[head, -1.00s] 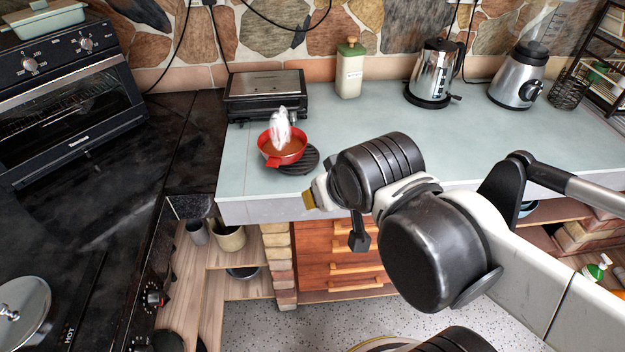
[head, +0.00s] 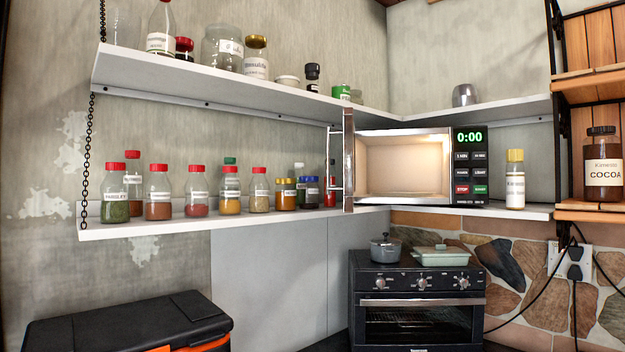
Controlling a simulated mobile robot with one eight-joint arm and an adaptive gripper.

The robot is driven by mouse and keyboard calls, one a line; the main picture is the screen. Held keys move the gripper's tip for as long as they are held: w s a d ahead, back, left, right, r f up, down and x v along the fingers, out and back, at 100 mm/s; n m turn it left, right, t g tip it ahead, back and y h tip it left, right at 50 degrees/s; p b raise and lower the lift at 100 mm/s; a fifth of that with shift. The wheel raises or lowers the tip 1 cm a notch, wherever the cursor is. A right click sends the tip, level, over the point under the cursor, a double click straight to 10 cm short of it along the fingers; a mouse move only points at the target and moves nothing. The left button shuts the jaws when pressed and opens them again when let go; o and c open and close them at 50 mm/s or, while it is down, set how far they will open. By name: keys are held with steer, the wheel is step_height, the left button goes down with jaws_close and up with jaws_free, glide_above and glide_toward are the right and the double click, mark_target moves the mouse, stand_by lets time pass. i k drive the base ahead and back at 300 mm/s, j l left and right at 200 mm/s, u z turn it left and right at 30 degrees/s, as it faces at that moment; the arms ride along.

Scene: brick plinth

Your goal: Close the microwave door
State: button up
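The microwave (head: 462,140) stands on the lower wall shelf in the corner, right of centre in the head view. Its lit inside looks empty. Its control panel shows 0:00 in green. The microwave door (head: 348,160) is wide open, swung out at the left side of the opening and seen nearly edge-on, with its handle (head: 335,160) facing left. My gripper and arm are not in the head view now.
Spice jars (head: 197,190) line the lower shelf left of the door, some close to it. A black toaster oven (head: 418,305) with a pot and a dish stands below. A jar (head: 515,180) stands right of the microwave. An upper shelf (head: 230,85) runs above.

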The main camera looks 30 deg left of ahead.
mark_target(349, 132)
steer(key=k+j, duration=0.25)
steer(key=k+j+u, duration=0.1)
steer(key=k+j, duration=0.2)
steer(key=j, duration=0.15)
steer(key=k+j+u, duration=0.1)
steer(key=k+j, duration=0.15)
steer(key=j, duration=0.15)
steer(key=k+j, duration=0.25)
steer(key=j, duration=0.15)
steer(key=k+j+u, duration=0.1)
steer(key=j, duration=0.3)
steer(key=i+l, duration=0.45)
steer(key=i+l+u, duration=0.1)
steer(key=i+l, duration=0.4)
steer(key=l, duration=0.15)
